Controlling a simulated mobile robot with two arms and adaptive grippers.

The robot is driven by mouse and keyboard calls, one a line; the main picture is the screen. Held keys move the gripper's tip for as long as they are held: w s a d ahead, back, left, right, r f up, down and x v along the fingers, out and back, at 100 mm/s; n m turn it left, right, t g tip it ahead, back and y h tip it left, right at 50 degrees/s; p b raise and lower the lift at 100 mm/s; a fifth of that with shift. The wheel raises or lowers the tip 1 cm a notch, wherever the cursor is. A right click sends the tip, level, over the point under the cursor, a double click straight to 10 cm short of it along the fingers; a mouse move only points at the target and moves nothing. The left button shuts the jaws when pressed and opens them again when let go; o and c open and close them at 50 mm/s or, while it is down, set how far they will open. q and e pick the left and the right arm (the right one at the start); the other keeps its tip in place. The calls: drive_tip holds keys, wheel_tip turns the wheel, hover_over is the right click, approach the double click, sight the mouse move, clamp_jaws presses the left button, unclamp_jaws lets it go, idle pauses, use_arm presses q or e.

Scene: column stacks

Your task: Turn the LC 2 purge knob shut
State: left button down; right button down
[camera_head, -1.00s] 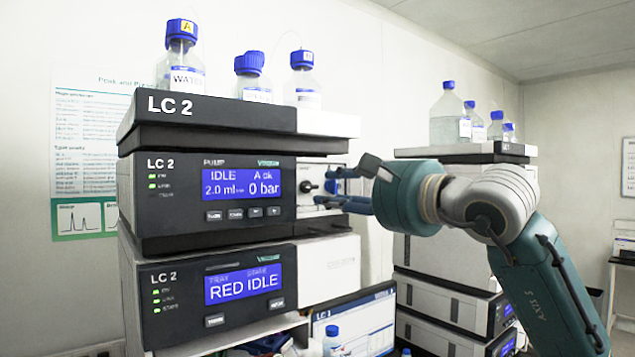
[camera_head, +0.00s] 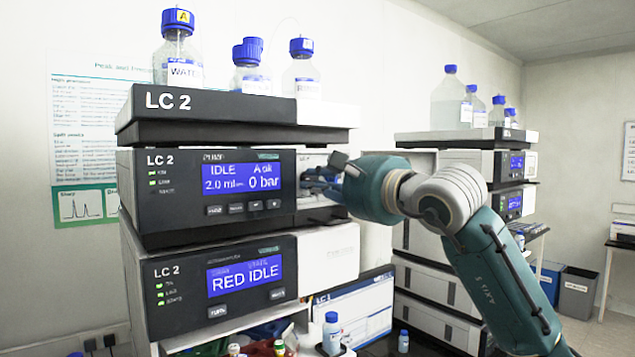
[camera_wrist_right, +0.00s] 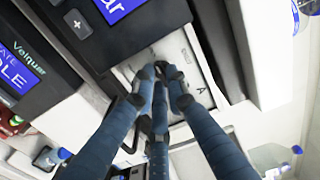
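The LC 2 pump module (camera_head: 215,190) shows IDLE and 0 bar in the head view. Its light valve panel is to the right of the screen and also shows in the right wrist view (camera_wrist_right: 203,92), with a letter A on it. My right gripper (camera_head: 312,183) is at this panel. In the right wrist view its blue fingers (camera_wrist_right: 162,73) converge close together against the panel. The purge knob is hidden behind the fingers, so I cannot tell whether they are closed on it. My left gripper is not in view.
Blue-capped bottles (camera_head: 178,62) stand on the LC 2 top tray (camera_head: 225,106). The LC 2 lower module (camera_head: 215,285) shows RED IDLE. A second instrument stack (camera_head: 440,265) stands behind my right arm. A monitor (camera_head: 365,310) and small bottles are below.

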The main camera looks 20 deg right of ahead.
drive_tip(key=shift+f, duration=0.1)
drive_tip(key=m+b, duration=0.3)
drive_tip(key=m, duration=0.2)
drive_tip(key=m+b, duration=0.3)
drive_tip(key=m, duration=0.3)
drive_tip(key=m+b, duration=0.4)
drive_tip(key=m, duration=0.2)
drive_tip(key=shift+a+r, duration=0.2)
drive_tip(key=shift+a, duration=0.05)
drive_tip(key=shift+m, duration=0.5)
drive_tip(key=c, duration=1.7)
unclamp_jaws()
drive_tip(key=shift+c, duration=0.2)
drive_tip(key=shift+r, duration=0.1)
drive_tip(key=v, duration=1.2)
